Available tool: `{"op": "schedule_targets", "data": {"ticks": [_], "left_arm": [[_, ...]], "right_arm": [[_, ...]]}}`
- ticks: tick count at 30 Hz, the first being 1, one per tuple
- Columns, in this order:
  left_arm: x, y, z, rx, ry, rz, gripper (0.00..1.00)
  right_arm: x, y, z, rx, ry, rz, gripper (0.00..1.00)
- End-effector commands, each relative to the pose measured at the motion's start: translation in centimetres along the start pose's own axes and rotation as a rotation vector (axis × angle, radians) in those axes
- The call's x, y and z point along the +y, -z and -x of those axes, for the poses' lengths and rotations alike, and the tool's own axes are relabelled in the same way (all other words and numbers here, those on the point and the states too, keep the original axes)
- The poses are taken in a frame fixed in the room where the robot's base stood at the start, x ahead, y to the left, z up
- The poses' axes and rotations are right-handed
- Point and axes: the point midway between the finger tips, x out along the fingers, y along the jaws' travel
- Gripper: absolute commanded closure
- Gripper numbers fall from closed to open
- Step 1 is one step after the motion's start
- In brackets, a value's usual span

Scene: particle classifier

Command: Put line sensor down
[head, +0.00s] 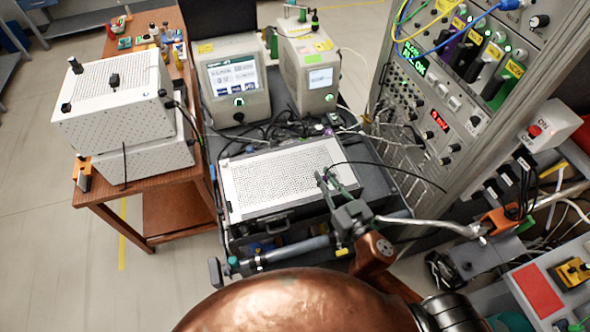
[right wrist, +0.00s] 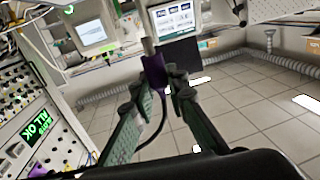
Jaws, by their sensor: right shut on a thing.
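The line sensor (right wrist: 154,72) is a slim piece with a purple body and a grey tip, and a dark cable hangs from it. In the right wrist view it stands roughly upright between the fingertips of my right gripper (right wrist: 168,88), which is shut on it. In the head view my right gripper (head: 328,180) is over the right part of the perforated white plate (head: 265,180). There the sensor is mostly hidden by the fingers, and I cannot tell whether it touches the plate. My left gripper is not in view.
Two display instruments (head: 234,83) stand behind the plate among tangled cables. A rack (head: 465,100) with knobs and plugs rises on the right. White perforated boxes (head: 115,105) sit on a wooden table at left. The plate's left and middle are clear.

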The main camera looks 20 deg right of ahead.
Motion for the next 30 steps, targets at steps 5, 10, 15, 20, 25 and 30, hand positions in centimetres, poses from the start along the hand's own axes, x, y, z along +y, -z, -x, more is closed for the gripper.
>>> {"op": "schedule_targets", "data": {"ticks": [5,10,15,20,25,30], "left_arm": [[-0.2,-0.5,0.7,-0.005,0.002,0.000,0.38],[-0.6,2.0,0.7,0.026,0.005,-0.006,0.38],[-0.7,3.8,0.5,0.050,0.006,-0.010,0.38],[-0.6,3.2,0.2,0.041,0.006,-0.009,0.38],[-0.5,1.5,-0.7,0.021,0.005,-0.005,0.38],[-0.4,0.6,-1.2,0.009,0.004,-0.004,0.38]], "right_arm": [[-0.7,3.0,-0.8,0.014,0.082,0.006,1.00],[-0.8,3.1,-2.2,0.016,0.106,0.010,1.00],[-0.6,1.5,-6.0,0.016,0.107,0.012,1.00],[-0.3,-0.2,-9.8,0.016,0.107,0.012,1.00],[0.0,-3.5,-12.6,0.013,0.105,0.008,1.00],[0.1,-5.3,-14.3,0.014,0.106,0.008,1.00]]}}
